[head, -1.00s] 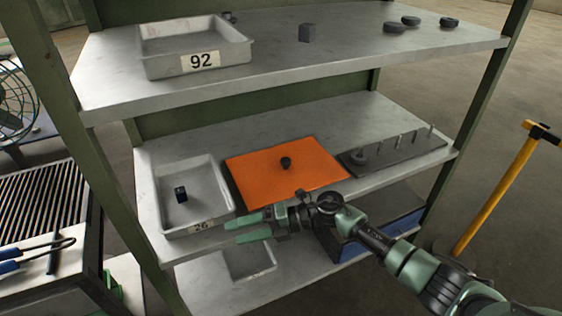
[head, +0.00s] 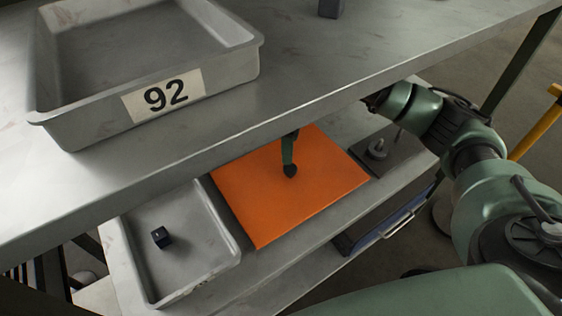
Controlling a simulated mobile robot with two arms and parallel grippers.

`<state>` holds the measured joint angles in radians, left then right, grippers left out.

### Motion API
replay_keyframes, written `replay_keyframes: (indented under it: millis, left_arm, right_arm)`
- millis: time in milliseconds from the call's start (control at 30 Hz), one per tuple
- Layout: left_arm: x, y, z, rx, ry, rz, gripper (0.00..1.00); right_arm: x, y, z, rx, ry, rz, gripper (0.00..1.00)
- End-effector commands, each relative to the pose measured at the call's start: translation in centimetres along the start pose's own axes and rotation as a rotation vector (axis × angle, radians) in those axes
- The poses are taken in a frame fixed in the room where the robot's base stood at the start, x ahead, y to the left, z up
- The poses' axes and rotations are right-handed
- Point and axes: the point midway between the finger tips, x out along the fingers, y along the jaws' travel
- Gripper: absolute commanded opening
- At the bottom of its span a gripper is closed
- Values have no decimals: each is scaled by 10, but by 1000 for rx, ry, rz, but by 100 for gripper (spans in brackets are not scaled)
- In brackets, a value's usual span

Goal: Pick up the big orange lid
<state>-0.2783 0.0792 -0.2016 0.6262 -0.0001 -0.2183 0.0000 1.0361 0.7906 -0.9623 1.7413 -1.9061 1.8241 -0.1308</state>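The big orange lid (head: 265,205) lies flat on the middle shelf, under the front edge of the upper shelf. Its small black knob (head: 290,171) stands near its middle. My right arm comes in from the right and reaches under the upper shelf. A green finger of my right gripper (head: 289,152) points down at the knob, touching it or just behind it. The rest of this gripper is hidden by the upper shelf, so I cannot tell if it is closed on the knob. My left gripper is not in view.
The upper shelf (head: 330,75) overhangs the lid closely and carries a grey tray marked 92 (head: 90,127). A grey tray (head: 215,270) with a small dark cube (head: 161,237) stands left of the lid. A dark peg plate (head: 392,160) lies right of it.

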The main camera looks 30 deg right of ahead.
Motion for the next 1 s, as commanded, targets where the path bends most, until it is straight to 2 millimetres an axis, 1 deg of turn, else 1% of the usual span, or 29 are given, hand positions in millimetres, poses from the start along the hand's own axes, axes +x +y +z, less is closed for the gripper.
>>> replay_keyframes:
  millis: [33,200,300,433,533,700,833,867,900,967,1000]
  left_arm:
    - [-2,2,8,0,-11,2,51]
    - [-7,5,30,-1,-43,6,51]
    - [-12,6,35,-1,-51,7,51]
    - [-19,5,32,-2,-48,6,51]
    - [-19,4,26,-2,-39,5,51]
    - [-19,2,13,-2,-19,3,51]
    - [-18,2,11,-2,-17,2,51]
    - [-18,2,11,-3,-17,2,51]
    - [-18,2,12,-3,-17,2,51]
    - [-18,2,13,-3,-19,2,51]
    - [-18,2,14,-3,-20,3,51]
  right_arm:
    - [4,0,-2,-1,7,-4,59]
    - [23,1,-2,0,7,-2,59]
    - [34,3,-2,0,6,0,59]
    - [54,7,-3,-1,7,1,59]
    - [68,6,-2,0,5,0,59]
    - [75,5,-2,-1,2,-2,59]
    - [75,5,-2,-1,2,-2,59]
    - [75,5,-2,-1,2,-2,56]
    - [75,5,-2,-1,2,-2,45]
    - [75,5,-2,0,2,-2,28]
    - [75,5,-2,0,2,-2,17]
